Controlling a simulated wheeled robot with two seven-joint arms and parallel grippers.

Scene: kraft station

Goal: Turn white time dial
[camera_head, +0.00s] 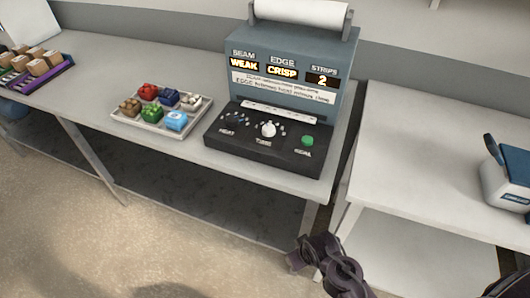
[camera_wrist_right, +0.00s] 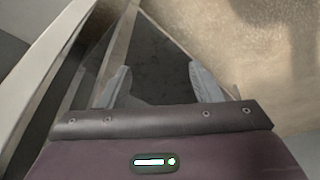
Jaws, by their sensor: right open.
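The white time dial (camera_head: 267,130) is a small knob in the middle of the black control panel of the blue-grey machine (camera_head: 245,60). It sits between a black knob (camera_head: 232,123) on the left and a green button (camera_head: 308,140) on the right. My right gripper (camera_wrist_right: 161,86) is open and empty in the right wrist view, its two grey fingers apart above the floor. In the head view my right arm is low, in front of the table edge, below and right of the panel and well away from the dial. My left gripper is not in view.
A white tray (camera_head: 145,122) of several coloured blocks stands left of the machine. A purple rack (camera_head: 40,78) with brown boxes is at the far left. A second table (camera_head: 410,150) at the right, past a gap, holds a white and blue container (camera_head: 505,180).

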